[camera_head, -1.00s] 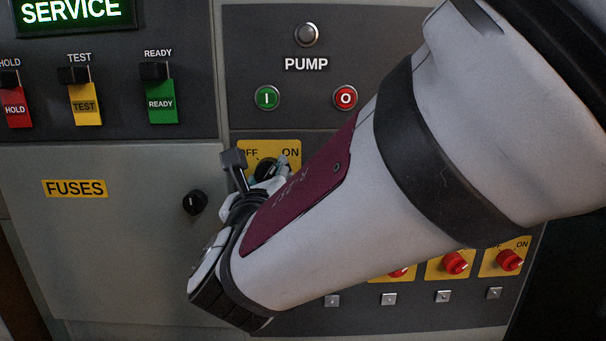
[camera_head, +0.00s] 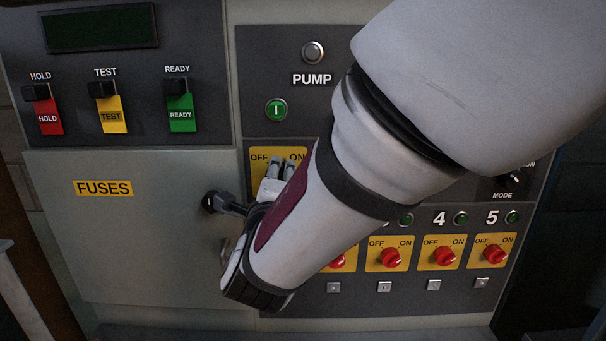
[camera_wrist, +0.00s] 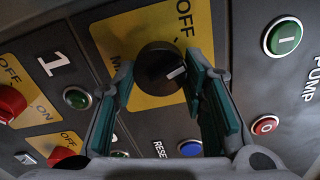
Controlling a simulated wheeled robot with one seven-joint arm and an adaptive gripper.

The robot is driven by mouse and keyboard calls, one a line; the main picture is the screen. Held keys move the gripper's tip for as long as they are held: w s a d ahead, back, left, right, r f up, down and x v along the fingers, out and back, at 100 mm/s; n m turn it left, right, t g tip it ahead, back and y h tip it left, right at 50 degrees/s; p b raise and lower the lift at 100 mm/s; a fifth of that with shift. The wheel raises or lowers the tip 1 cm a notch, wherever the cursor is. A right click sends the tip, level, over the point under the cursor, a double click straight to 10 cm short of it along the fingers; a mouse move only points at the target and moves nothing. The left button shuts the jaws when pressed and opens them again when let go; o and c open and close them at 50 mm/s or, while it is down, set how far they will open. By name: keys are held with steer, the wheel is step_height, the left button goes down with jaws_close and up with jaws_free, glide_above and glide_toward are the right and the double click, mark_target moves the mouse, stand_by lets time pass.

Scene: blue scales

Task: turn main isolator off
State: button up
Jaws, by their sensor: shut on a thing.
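The main isolator is a black round knob (camera_wrist: 157,66) on a yellow OFF/ON plate (camera_wrist: 117,38). The plate (camera_head: 257,172) also shows in the head view, where my gripper hides the knob. My gripper (camera_wrist: 160,80) has its two green-padded fingers on either side of the knob and is shut on it. It also shows in the head view (camera_head: 275,168), its fingertips over the plate. The knob's white mark points to the right in the wrist view, below the OFF label. The ON label is hidden in the wrist view.
The PUMP buttons, green (camera_wrist: 284,34) and red (camera_wrist: 265,125), and a blue button (camera_wrist: 190,148) sit near my gripper. Red rotary switches (camera_head: 390,257) line the panel below. The fuse door's black knob (camera_head: 212,202) is close to my wrist. The display (camera_head: 100,28) is dark.

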steer(key=n+p, duration=0.2)
steer(key=n, duration=0.3)
steer(key=shift+p, duration=0.35)
stand_by(0.4)
steer(key=o, duration=1.2)
steer(key=shift+c, duration=0.2)
steer(key=s, duration=1.2)
steer(key=shift+d, duration=0.2)
